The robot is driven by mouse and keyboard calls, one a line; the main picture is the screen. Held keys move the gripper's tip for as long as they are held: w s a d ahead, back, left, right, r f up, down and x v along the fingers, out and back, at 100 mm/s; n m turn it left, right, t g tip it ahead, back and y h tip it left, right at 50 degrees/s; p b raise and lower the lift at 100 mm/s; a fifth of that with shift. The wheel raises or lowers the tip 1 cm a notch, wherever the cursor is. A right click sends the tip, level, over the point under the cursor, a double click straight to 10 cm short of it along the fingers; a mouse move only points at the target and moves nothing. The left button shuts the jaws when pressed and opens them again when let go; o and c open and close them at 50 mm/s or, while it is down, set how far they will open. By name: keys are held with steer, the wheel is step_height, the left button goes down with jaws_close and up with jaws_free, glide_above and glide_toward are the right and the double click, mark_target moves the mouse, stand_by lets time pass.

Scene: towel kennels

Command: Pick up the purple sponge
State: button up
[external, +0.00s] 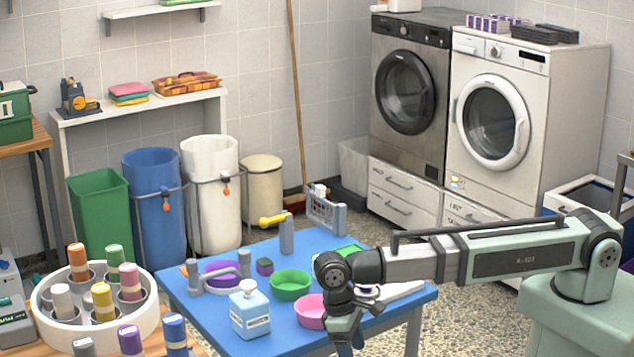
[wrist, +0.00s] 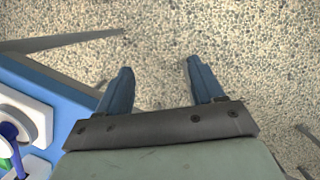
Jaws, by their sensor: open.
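A small dark purple block with a green top, which looks like the purple sponge (external: 264,266), lies on the blue table (external: 205,318) between a purple bowl (external: 222,270) and a green bowl (external: 290,284). My gripper (external: 345,347) hangs at the table's front right side, well to the right of the sponge and nearer the camera. In the wrist view my gripper (wrist: 160,82) has its two blue fingers spread, with only speckled floor between them. The sponge is not in the wrist view.
A white-blue bottle (external: 249,310), a grey handled thing (external: 245,263), a grey upright bottle (external: 286,234) and a pink bowl (external: 310,311) stand around the sponge. A round white caddy (external: 150,338) with several coloured cylinders is at the left. The table edge shows in the wrist view.

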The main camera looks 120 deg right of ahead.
steer(key=w+d+r+m+t, duration=0.1)
steer(key=d+r+m, duration=0.3)
steer(key=d+r, duration=1.05)
steer(key=m+t+h, duration=0.1)
steer(key=m+h, duration=0.1)
steer(key=m, duration=0.1)
glide_above(265, 261)
steer(key=f, duration=0.8)
steer(key=shift+w+a, duration=0.2)
steer(key=shift+w, duration=0.1)
steer(key=shift+s+d+f, duration=0.1)
steer(key=shift+s+f, duration=0.05)
steer(key=shift+f, duration=1.2)
steer(key=shift+s+f, duration=0.15)
steer(key=shift+f, duration=1.15)
steer(key=c, duration=1.1)
